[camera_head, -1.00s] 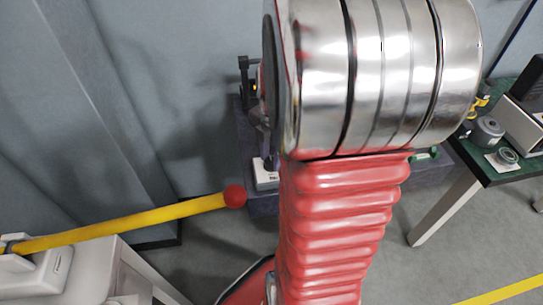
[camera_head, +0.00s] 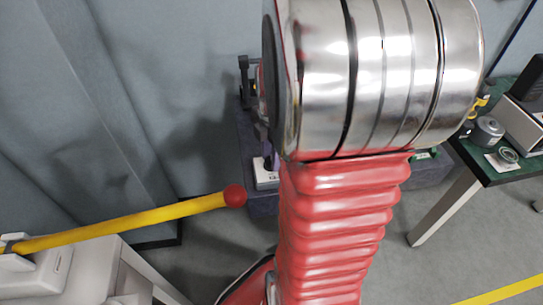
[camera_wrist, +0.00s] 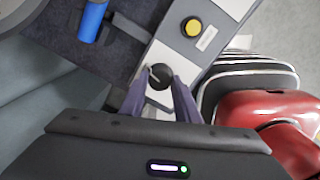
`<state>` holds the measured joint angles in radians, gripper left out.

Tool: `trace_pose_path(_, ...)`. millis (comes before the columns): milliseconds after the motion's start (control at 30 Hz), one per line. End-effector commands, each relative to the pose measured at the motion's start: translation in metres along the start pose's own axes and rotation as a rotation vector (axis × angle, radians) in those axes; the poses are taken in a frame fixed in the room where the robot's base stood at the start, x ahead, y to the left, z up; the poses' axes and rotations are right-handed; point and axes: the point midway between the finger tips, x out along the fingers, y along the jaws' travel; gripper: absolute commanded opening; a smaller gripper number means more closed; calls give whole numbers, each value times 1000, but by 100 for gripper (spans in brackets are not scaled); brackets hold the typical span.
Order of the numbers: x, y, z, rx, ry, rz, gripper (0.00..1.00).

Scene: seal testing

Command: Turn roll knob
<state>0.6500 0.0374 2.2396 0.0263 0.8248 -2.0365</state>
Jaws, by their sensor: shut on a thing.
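A round black knob (camera_wrist: 160,76) with a light pointer mark sits on a white panel (camera_wrist: 167,52) in the wrist view. My gripper (camera_wrist: 159,84) has purple fingers, one on each side of the knob, and is shut on it. The knob's lower side is partly hidden between the fingers.
On the same panel is a yellow round button (camera_wrist: 192,27) beside a small label. A blue cylinder (camera_wrist: 92,20) lies on the dark surface left of it. A yellow lever with a red ball (camera_head: 234,196) and a green-topped table (camera_head: 520,172) flank my arm.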

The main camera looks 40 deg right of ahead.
Motion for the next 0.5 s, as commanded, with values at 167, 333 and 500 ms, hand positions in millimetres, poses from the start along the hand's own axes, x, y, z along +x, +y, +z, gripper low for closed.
trace_pose_path(167, 0, 1, 0, 144, -6, 2, 6)
trace_pose_path(333, 0, 1, 0, 305, -14, 2, 6)
trace_pose_path(500, 0, 1, 0, 466, -21, 2, 6)
